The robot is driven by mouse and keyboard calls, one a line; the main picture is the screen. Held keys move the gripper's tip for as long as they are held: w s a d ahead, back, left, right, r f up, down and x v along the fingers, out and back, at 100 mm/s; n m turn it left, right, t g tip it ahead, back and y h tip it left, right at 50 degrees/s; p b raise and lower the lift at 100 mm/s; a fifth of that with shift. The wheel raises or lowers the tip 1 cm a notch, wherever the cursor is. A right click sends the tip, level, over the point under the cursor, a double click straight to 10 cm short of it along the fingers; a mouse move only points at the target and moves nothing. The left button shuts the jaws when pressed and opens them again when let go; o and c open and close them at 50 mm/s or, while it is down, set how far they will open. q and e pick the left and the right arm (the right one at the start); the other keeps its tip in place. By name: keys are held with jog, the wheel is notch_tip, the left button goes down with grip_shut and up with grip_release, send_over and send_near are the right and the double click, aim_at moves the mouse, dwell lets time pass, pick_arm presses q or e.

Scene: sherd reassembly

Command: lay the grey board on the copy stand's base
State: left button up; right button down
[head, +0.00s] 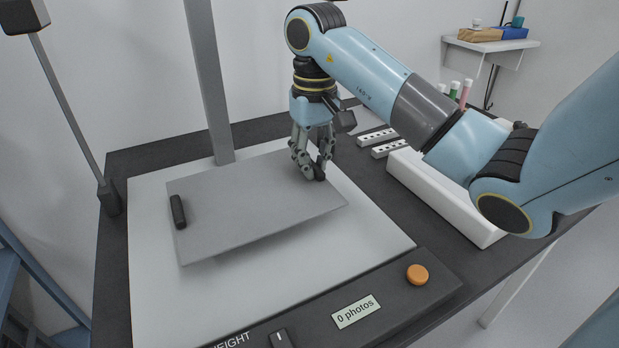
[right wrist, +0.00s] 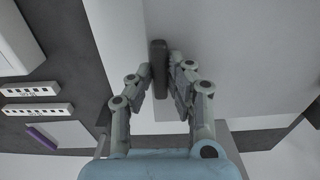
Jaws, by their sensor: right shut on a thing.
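The grey board (head: 245,200) is a flat sheet with a black handle at each side. It is over the white base (head: 150,290) of the copy stand, at an angle to it. A shadow under its front edge suggests that edge is a little above the base; whether any part touches is hard to tell. My right gripper (head: 317,172) is shut on the board's right handle, and the right wrist view shows the fingers on both sides of that handle (right wrist: 159,65). The left handle (head: 178,212) is free. My left gripper is out of view.
The stand's grey column (head: 208,80) rises behind the board. A lamp arm (head: 65,110) stands at the left. The front panel has an orange button (head: 417,274) and a "0 photos" display (head: 356,311). A white box (head: 440,200) and perforated strips (head: 377,137) lie right of the base.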

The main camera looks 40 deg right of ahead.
notch_tip(320, 180, down, 4)
jog(key=shift+a, duration=0.15)
jog(key=shift+f, duration=0.15)
jog(key=c, duration=1.3)
grip_release()
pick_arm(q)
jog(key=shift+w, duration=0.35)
pick_arm(e)
jog(key=shift+o, duration=0.2)
notch_tip(320, 180, up, 5)
jog(key=shift+f, duration=0.1)
notch_tip(320, 180, up, 6)
jog(key=p, duration=0.6)
pick_arm(q)
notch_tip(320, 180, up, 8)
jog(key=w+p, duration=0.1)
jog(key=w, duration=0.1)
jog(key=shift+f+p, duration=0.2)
jog(key=shift+p, duration=0.1)
pick_arm(e)
jog(key=shift+r, duration=0.65)
